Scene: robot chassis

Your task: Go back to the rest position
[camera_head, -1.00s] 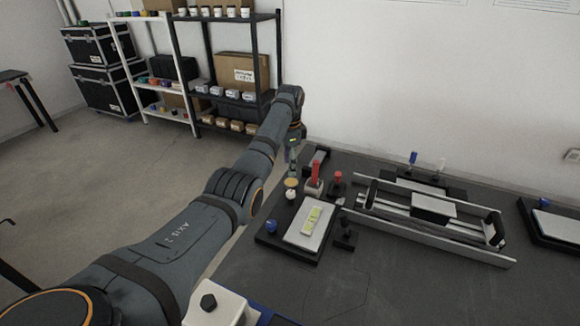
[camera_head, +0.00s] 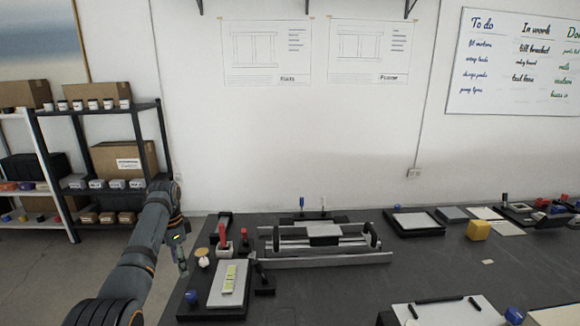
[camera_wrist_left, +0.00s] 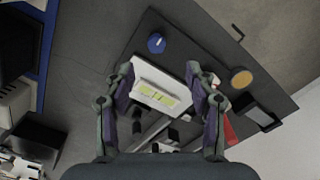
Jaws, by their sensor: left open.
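My left arm comes in from the lower left in the head view. Its gripper (camera_head: 182,262) points down near the table's left end, beside the black tray. In the left wrist view the two fingers of my left gripper (camera_wrist_left: 163,95) are spread apart with nothing between them. Below them is a pale plate (camera_wrist_left: 160,84) with a yellow-green label, which also shows in the head view (camera_head: 228,284). My right gripper is not in view.
The dark table (camera_head: 350,285) holds a metal rail fixture (camera_head: 322,241), a red-handled tool (camera_head: 222,236), a blue knob (camera_head: 191,297) and a yellow cube (camera_head: 478,230). Shelves (camera_head: 150,140) stand at the left by the wall. The table's middle front is fairly clear.

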